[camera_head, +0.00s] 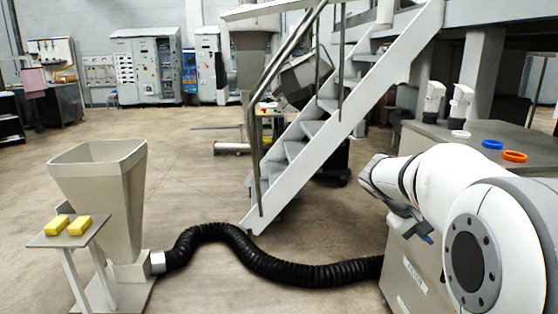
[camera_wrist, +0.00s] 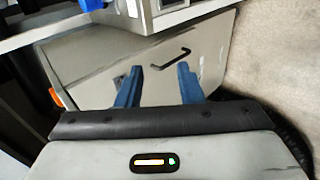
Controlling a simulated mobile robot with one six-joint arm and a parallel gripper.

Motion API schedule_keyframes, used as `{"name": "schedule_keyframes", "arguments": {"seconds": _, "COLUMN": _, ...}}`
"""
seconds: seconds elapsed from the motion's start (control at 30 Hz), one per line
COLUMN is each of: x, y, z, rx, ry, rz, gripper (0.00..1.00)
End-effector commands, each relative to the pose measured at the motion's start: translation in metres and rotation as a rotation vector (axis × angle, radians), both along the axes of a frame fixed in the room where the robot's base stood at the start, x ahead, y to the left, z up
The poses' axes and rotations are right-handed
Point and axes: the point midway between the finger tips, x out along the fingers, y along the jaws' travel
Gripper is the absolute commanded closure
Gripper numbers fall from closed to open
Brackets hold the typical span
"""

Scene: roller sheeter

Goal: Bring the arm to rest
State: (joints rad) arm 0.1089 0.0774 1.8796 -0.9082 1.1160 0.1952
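My white arm reaches in from the right in the head view, beside a grey cabinet (camera_head: 408,268). My gripper (camera_head: 425,231) hangs in front of the cabinet's side, partly hidden by the arm. In the wrist view my gripper (camera_wrist: 158,80) shows two blue fingers standing well apart with nothing between them. Behind the fingers is a light panel with a black bar handle (camera_wrist: 171,59). I cannot tell the exact gap between the fingers and the panel.
A blue ring (camera_head: 492,144), an orange ring (camera_head: 514,156) and two white fittings sit on the cabinet top. A black ribbed hose (camera_head: 300,274) runs along the floor to a hopper (camera_head: 100,190). Yellow blocks (camera_head: 79,225) lie on a small stand. Metal stairs (camera_head: 330,130) rise behind.

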Motion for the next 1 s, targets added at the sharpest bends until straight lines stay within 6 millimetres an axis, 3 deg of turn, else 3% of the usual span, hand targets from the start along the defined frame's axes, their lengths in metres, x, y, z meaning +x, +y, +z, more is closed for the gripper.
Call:
{"name": "schedule_keyframes", "arguments": {"seconds": 0.03, "x": -0.021, "y": 0.018, "z": 0.026, "rx": 0.073, "ry": -0.006, "rz": 0.006, "gripper": 0.66}}
{"name": "schedule_keyframes", "arguments": {"seconds": 0.3, "x": -0.125, "y": 0.116, "z": 0.054, "rx": 0.486, "ry": -0.045, "rz": 0.027, "gripper": 0.66}}
{"name": "schedule_keyframes", "arguments": {"seconds": 0.5, "x": -0.182, "y": 0.171, "z": 0.066, "rx": 0.718, "ry": -0.086, "rz": 0.021, "gripper": 0.66}}
{"name": "schedule_keyframes", "arguments": {"seconds": 0.7, "x": -0.203, "y": 0.193, "z": 0.065, "rx": 0.817, "ry": -0.107, "rz": 0.011, "gripper": 0.66}}
{"name": "schedule_keyframes", "arguments": {"seconds": 1.0, "x": -0.205, "y": 0.195, "z": 0.063, "rx": 0.823, "ry": -0.108, "rz": 0.01, "gripper": 0.66}}
